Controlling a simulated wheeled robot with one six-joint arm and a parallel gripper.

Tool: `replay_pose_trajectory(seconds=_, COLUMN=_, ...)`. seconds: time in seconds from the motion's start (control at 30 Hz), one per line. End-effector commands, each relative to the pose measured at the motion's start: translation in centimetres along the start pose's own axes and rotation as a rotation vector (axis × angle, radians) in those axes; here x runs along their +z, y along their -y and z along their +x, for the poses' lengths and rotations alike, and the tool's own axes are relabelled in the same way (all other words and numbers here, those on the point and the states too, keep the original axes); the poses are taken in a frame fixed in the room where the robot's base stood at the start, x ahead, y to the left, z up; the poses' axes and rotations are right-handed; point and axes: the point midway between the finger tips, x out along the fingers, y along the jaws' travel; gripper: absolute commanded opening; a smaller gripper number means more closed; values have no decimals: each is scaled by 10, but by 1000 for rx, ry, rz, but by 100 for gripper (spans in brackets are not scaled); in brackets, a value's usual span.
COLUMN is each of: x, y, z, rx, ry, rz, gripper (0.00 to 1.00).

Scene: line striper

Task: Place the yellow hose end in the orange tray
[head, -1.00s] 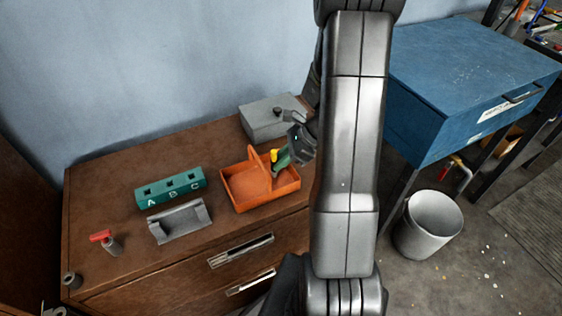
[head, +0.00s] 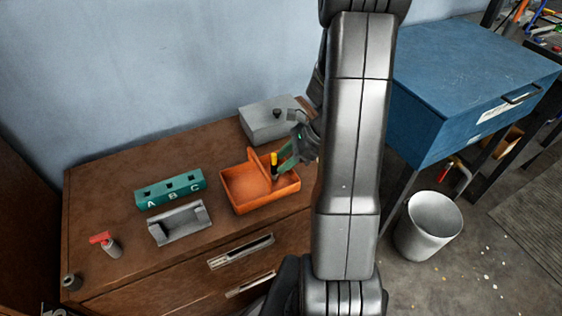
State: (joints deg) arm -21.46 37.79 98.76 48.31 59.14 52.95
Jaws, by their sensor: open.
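The orange tray (head: 238,203) with its upright handle sits on the brown cabinet top. The yellow hose end (head: 274,158), with a dark lower part, stands roughly upright over the tray's right part. I cannot tell whether its foot touches the tray floor. My gripper (head: 280,168) is open and reaches in from the right, its green-grey fingers at the hose end. My own arm hides the area right of the tray.
A green block marked A B C (head: 170,190), a grey cradle (head: 180,224) and a red-topped valve (head: 104,241) stand left of the tray. A grey box (head: 262,121) stands behind it. A blue cabinet (head: 460,85) and a white bin (head: 430,226) are right.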

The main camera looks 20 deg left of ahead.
Motion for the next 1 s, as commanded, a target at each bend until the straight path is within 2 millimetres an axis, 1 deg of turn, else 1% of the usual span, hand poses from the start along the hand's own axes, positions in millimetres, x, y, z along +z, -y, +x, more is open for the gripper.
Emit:
replay_pose_trajectory(seconds=0.03, x=1, y=1, z=-12, rx=-6, ry=0, rz=0, gripper=41)
replay_pose_trajectory(seconds=0.2, x=0, y=1, z=-51, rx=-6, ry=-1, rz=0, gripper=41)
replay_pose_trajectory(seconds=0.3, x=0, y=1, z=-70, rx=-5, ry=-1, rz=0, gripper=41)
replay_pose_trajectory(seconds=0.43, x=0, y=1, z=-90, rx=-4, ry=0, rz=0, gripper=41)
replay_pose_trajectory(seconds=0.6, x=0, y=0, z=-101, rx=-1, ry=0, rz=0, gripper=41)
replay_pose_trajectory(seconds=0.93, x=-1, y=0, z=-103, rx=-1, ry=-1, rz=2, gripper=41)
replay_pose_trajectory(seconds=1.0, x=-8, y=-1, z=-104, rx=-6, ry=-12, rz=27, gripper=41)
